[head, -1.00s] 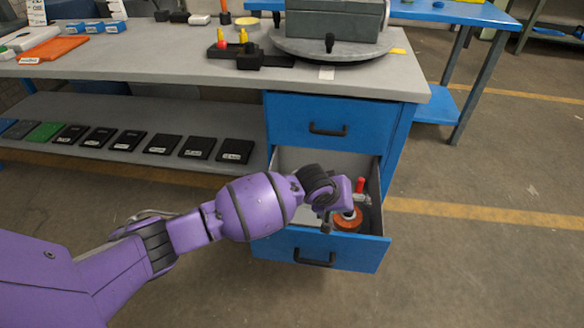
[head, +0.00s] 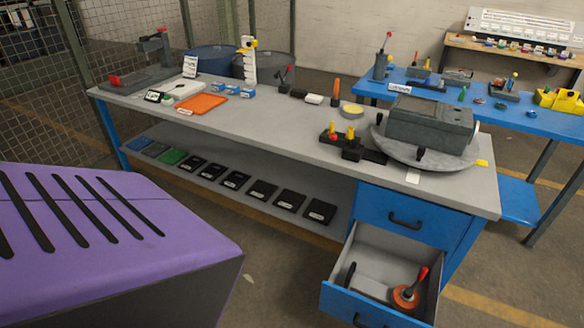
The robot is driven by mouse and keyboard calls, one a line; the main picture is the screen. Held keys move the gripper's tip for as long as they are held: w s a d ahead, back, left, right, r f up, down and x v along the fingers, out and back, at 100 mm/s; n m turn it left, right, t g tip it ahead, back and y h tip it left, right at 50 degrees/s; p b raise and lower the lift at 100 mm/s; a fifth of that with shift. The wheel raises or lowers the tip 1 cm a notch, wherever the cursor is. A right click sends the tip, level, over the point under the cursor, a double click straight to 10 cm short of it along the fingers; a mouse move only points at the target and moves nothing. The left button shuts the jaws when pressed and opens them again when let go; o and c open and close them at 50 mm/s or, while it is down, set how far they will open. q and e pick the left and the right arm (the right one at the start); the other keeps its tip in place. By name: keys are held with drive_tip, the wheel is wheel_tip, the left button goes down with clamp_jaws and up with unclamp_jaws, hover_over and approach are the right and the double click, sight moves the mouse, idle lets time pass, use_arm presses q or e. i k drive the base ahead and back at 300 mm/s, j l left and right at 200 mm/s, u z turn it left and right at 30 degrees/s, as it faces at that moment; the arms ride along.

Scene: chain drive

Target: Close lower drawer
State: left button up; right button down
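The lower drawer (head: 355,308) of the blue cabinet is pulled out, at the bottom right of the head view. Its inside shows, and its front is partly cut off by the picture's lower edge. In it lie an orange round object with a red-tipped handle (head: 406,297) and a black item at the left wall. The upper drawer (head: 402,215) above it is shut. Neither gripper shows in the head view now. A large purple part of my own body fills the lower left.
The grey workbench (head: 300,142) carries a grey box on a round turntable (head: 425,150), an orange mat (head: 202,104) and small fixtures. A shelf below holds several black trays (head: 262,190). A blue table (head: 500,112) stands behind at the right. Floor at the right of the cabinet is clear.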

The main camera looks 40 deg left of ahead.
sight(391, 260)
drive_tip(key=i+u, duration=0.2)
drive_tip(key=u, duration=0.15)
drive_tip(key=i+l+u, duration=0.1)
drive_tip(key=u, duration=0.25)
drive_tip(key=i+u, duration=0.1)
drive_tip(key=u, duration=0.8)
